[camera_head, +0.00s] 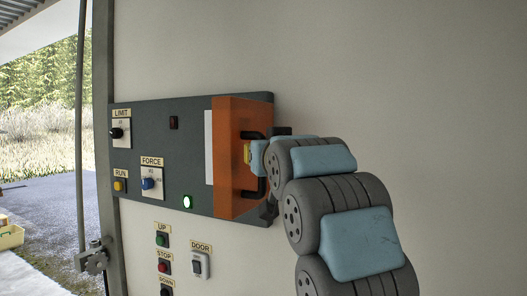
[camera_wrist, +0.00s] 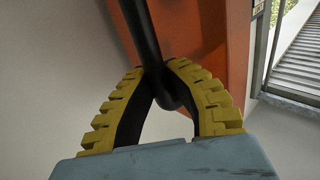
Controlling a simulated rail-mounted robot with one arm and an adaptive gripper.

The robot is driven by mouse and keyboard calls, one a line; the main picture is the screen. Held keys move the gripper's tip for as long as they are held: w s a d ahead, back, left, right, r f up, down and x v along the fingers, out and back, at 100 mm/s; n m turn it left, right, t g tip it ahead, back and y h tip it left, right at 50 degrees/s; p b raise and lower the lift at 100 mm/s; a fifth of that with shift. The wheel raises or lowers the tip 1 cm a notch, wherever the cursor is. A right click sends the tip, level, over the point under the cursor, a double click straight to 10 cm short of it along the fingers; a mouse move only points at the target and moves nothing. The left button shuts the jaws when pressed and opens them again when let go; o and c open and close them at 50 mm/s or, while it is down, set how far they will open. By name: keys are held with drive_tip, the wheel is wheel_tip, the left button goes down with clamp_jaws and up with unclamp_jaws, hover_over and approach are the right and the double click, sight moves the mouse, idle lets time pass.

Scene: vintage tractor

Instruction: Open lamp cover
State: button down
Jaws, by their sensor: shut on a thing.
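An orange cover (camera_head: 227,150) stands out from the right part of the dark control panel (camera_head: 150,137). It carries a black bar handle (camera_head: 255,192) on its right face. My gripper (camera_head: 248,153) is at that handle, its yellow fingertip just visible there. In the wrist view the yellow ribbed fingers (camera_wrist: 160,80) are closed around the black handle (camera_wrist: 145,35), with the orange cover (camera_wrist: 200,35) behind it. What lies behind the cover is hidden, and I cannot tell how far it is swung.
The panel has a LIMIT knob (camera_head: 116,133), a blue FORCE knob (camera_head: 151,184), a yellow RUN button (camera_head: 119,186), a dark red lamp (camera_head: 174,123) and a lit green lamp (camera_head: 187,202). Door buttons (camera_head: 163,266) sit below. The pale wall (camera_head: 400,80) at right is bare.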

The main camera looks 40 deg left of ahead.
drive_tip(key=shift+r, duration=0.1)
drive_tip(key=c, duration=1)
unclamp_jaws()
drive_tip(key=shift+d, duration=0.1)
drive_tip(key=v, duration=1.2)
